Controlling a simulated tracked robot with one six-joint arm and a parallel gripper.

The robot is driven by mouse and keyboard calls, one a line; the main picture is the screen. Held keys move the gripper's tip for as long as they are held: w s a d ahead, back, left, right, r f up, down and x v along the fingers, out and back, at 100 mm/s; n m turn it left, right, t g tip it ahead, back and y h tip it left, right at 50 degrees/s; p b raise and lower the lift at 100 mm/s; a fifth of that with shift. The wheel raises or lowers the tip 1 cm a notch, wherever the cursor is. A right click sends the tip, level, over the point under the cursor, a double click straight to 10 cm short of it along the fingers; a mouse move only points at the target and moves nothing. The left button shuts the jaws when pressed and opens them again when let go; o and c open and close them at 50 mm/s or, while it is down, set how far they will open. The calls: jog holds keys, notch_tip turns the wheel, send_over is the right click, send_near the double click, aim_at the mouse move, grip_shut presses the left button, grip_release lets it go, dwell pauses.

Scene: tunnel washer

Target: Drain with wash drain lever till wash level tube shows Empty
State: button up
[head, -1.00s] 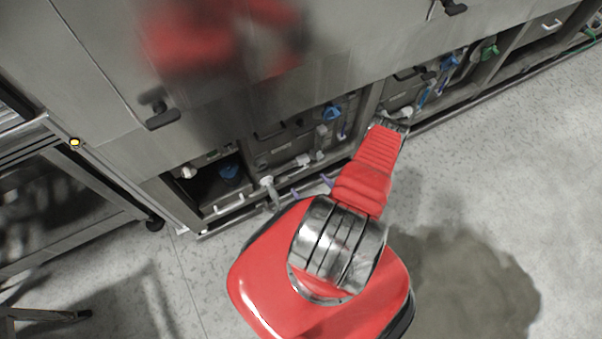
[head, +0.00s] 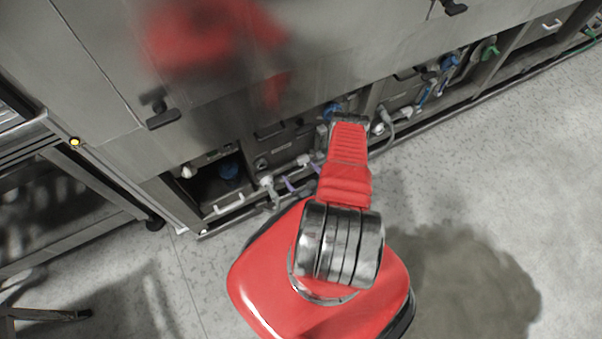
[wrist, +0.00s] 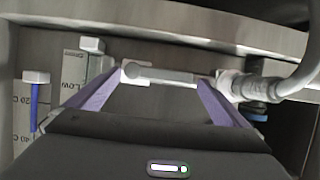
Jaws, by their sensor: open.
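In the wrist view my gripper (wrist: 166,80) is open, its two purple fingers pointing ahead. A pale horizontal bar (wrist: 160,75), which looks like the drain lever, spans the space between the fingertips. I cannot tell whether the fingers touch it. Left of it, a white-capped tube (wrist: 92,45) stands by a scale reading "Low" (wrist: 75,75), which looks like the wash level tube. Its lower part is hidden by my gripper, and no Empty mark shows. In the head view a purple finger (head: 288,185) shows low at the machine front; my arm hides part of that area.
A blue-filled tube (wrist: 34,115) by a temperature scale stands at far left. A thick grey pipe (wrist: 295,80) curves close on the right, and a metal ledge (wrist: 170,28) runs above. In the head view, open floor (head: 520,190) lies right, with a dark wet-looking patch (head: 470,285).

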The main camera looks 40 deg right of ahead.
jog(key=shift+w, duration=0.1)
jog(key=shift+c, duration=0.2)
jog(key=c, duration=1.5)
jog(key=shift+d, duration=0.2)
